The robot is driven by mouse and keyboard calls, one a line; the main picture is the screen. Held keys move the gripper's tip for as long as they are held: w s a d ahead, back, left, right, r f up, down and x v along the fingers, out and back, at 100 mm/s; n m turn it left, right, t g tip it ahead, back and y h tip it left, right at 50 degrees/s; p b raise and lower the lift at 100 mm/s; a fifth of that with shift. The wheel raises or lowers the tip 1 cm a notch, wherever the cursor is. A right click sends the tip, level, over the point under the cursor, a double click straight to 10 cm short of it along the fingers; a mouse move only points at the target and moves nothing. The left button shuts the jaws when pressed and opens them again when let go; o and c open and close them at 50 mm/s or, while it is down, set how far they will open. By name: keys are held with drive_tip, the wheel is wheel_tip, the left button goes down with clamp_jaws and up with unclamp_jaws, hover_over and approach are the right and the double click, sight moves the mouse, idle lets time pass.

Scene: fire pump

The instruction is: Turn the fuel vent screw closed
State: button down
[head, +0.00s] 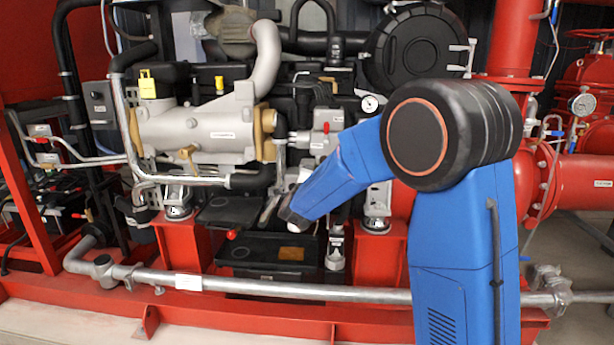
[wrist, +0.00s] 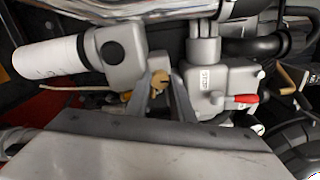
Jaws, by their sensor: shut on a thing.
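The fuel vent screw (wrist: 159,82) is a small brass-coloured piece in the middle of the wrist view, below the grey filter housing (wrist: 122,55). My gripper (wrist: 161,88) has its two grey fingers on either side of the screw and is shut on it. The far side of the screw is hidden, and its turn angle is hard to tell. In the head view my blue arm reaches down-left to the engine's front. The fingers and the screw cannot be made out there.
A white filter cylinder (wrist: 47,58) lies left of the fingers. A grey block with a red lever (wrist: 241,99) is close on the right. A black hose (wrist: 265,45) runs behind it. In the head view a grey pipe (head: 230,283) crosses low in front of the engine.

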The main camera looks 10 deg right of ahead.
drive_tip(key=shift+f, duration=0.15)
drive_tip(key=c, duration=1.5)
unclamp_jaws()
drive_tip(key=shift+c, duration=0.2)
drive_tip(key=v, duration=1.7)
drive_tip(key=shift+s, duration=0.2)
